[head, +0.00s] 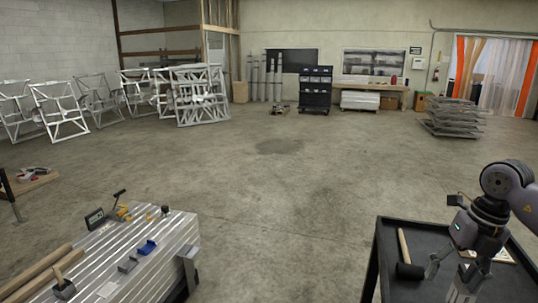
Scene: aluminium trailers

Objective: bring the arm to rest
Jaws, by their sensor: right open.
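My right arm comes in from the right edge. Its gripper (454,277) points down over the black cart top (388,238) at the lower right, with its fingers apart and nothing seen between them. A mallet with a pale wooden handle (403,246) and a dark head lies on the cart just left of the gripper. Part of a flat item with a wooden edge (502,256) shows behind the fingers. Whether the fingertips touch the cart cannot be told. My left gripper is not in view.
A ribbed aluminium workpiece (175,243) with clamps, a blue block (147,247) and a hammer (64,285) on it stands lower left. Open concrete floor lies between it and the cart. White frames (60,110), a dark tool cabinet (315,90) and stacked metal parts (453,117) stand farther back.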

